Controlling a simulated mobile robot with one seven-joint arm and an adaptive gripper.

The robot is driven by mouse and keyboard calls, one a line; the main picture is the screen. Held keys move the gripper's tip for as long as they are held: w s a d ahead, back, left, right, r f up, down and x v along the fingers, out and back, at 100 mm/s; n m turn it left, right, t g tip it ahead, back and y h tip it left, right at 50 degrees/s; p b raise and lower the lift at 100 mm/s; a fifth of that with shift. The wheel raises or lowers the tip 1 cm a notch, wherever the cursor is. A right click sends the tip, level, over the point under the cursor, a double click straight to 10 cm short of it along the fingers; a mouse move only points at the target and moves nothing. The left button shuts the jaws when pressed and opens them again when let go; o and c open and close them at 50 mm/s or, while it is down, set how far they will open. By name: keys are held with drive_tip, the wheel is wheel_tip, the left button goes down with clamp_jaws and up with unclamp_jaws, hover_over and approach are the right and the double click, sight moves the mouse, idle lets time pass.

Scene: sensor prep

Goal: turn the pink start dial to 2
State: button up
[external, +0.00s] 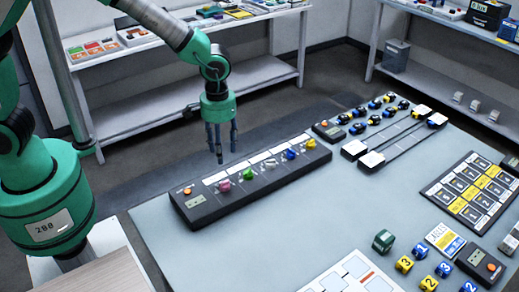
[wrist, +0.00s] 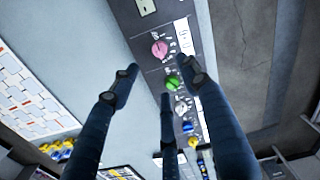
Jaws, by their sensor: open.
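The pink dial (external: 223,185) sits near the left end of a long black panel on the table, and it shows in the wrist view (wrist: 159,48) near the panel's upper part. The markings around it are too small to read. To its right on the black panel (external: 187,214) come green (external: 248,173), white, blue and yellow dials. My gripper (external: 222,150) hangs above the panel, fingers pointing down, open and empty. In the wrist view its fingers (wrist: 162,85) are spread apart, and none of them touches the pink dial.
An orange button (external: 187,190) and small display sit at the panel's left end. Rails with blue and yellow pieces (external: 375,120) stand to the right. A card grid (external: 475,190) and numbered cubes (external: 404,264) lie nearer. The table's middle is clear.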

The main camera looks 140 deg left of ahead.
sight(225, 182)
wheel_tip(225, 182, down, 14)
drive_tip(key=b, duration=0.3)
drive_tip(key=shift+r, duration=0.1)
idle(0.5)
drive_tip(key=c, duration=1.2)
drive_tip(key=shift+o, duration=0.2)
drive_tip(key=shift+m+p, duration=0.3)
drive_tip(key=shift+m, duration=0.1)
drive_tip(key=m+p, duration=0.3)
drive_tip(key=m, duration=0.2)
drive_tip(key=shift+r, duration=0.15)
drive_tip(key=m+p, duration=0.2)
drive_tip(key=m, duration=0.4)
